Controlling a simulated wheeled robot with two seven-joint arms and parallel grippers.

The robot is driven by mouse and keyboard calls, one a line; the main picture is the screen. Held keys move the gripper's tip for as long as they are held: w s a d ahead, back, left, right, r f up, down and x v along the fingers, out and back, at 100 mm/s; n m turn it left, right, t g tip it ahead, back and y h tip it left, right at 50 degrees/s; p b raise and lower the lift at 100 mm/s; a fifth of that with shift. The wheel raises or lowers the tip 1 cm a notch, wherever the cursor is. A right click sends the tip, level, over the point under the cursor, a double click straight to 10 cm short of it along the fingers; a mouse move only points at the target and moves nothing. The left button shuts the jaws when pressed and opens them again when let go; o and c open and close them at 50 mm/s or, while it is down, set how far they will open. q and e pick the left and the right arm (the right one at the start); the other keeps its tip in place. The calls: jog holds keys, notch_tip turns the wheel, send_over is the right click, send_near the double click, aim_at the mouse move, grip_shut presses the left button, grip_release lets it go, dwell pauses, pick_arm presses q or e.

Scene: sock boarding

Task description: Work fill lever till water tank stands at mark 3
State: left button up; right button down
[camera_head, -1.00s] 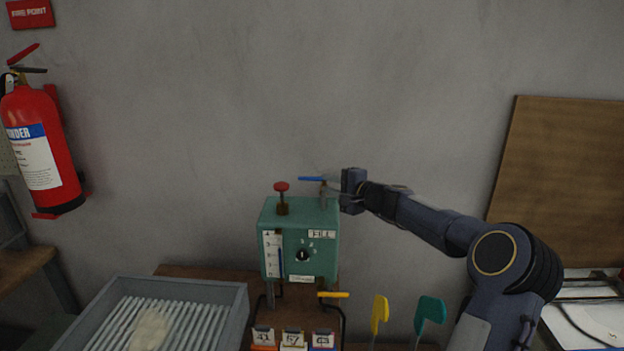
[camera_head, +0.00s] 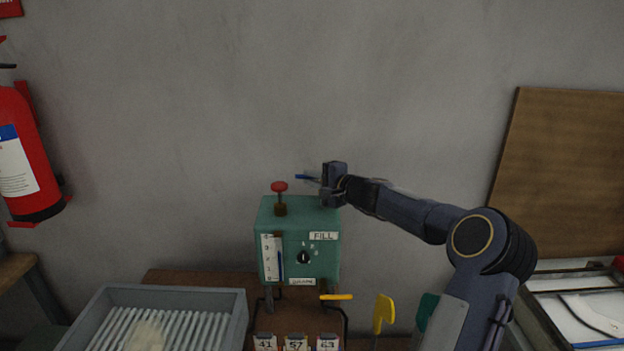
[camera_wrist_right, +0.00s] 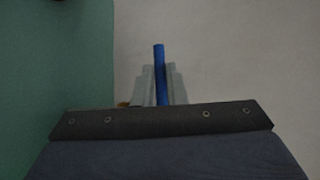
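The green tank box (camera_head: 322,262) stands on the bench with a FILL label. The blue fill lever (camera_head: 301,177) is on top, its tip pointing left. My right gripper (camera_head: 316,181) is at the lever from the right. In the right wrist view the blue lever (camera_wrist_right: 160,70) lies between the two fingers (camera_wrist_right: 160,88), which look closed on its sides. My left gripper is out of view.
A red knob (camera_head: 280,187) stands on the box's left top. A yellow drain handle (camera_head: 337,297) sticks out below. A grey ribbed tray (camera_head: 240,310) is at left. Yellow (camera_head: 384,312) and teal (camera_head: 428,309) paddles stand at right.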

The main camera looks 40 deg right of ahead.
jog(key=shift+r+n+y+p, duration=0.25)
jog(key=shift+n+y+p, duration=0.25)
jog(key=shift+y+p, duration=0.2)
jog(key=n+y, duration=0.1)
jog(key=n+g+y+p, duration=0.1)
jog(key=shift+s+y, duration=0.35)
jog(key=shift+y, duration=0.05)
jog(key=shift+f+y, duration=0.2)
jog(key=shift+y, duration=0.1)
jog(key=shift+a, duration=0.1)
jog(key=c, duration=1.7)
grip_release()
jog(key=shift+c, duration=0.2)
